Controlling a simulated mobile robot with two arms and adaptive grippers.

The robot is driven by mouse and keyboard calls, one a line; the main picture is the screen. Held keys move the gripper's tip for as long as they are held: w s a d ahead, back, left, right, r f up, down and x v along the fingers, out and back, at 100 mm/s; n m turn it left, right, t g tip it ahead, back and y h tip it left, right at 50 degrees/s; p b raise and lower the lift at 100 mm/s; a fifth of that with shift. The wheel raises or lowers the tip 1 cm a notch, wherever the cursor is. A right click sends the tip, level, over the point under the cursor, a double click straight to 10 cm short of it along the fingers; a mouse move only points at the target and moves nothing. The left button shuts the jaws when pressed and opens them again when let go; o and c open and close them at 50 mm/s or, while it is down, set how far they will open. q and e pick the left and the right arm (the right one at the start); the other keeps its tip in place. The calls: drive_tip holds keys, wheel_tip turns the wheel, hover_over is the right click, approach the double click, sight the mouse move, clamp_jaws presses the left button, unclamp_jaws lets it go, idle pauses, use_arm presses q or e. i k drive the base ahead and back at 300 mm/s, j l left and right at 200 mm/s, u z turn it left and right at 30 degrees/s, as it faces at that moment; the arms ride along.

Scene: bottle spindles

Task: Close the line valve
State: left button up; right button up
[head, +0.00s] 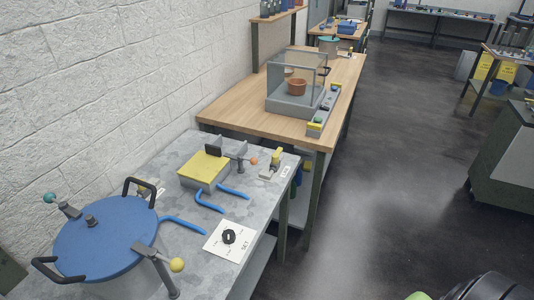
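No valve is clearly marked as the line valve in the head view. A lever with a yellow ball (177,265) stands at the right edge of the blue round lid (110,240). A lever with a teal ball (50,197) is on the lid's far left side. A small lever with an orange ball (253,160) is beside the yellow-topped grey box (204,168). Blue hose pieces (182,223) run on the bench between box and lid. I cannot tell whether any lever is open or closed. Neither gripper is in view.
The grey metal bench (165,185) stands along the white brick wall. A white SET plate with a black knob (228,237) lies near its front edge. Beyond is a wooden table (240,112) with a clear box holding a brown pot (297,87). The dark floor to the right is open.

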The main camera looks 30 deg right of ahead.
sight(275, 157)
drive_tip(key=i+l+u, duration=0.15)
drive_tip(key=l, duration=0.5)
drive_tip(key=i+l+u, duration=0.2)
drive_tip(key=l, duration=0.45)
drive_tip(key=l+u, duration=0.15)
drive_tip(key=l, duration=0.55)
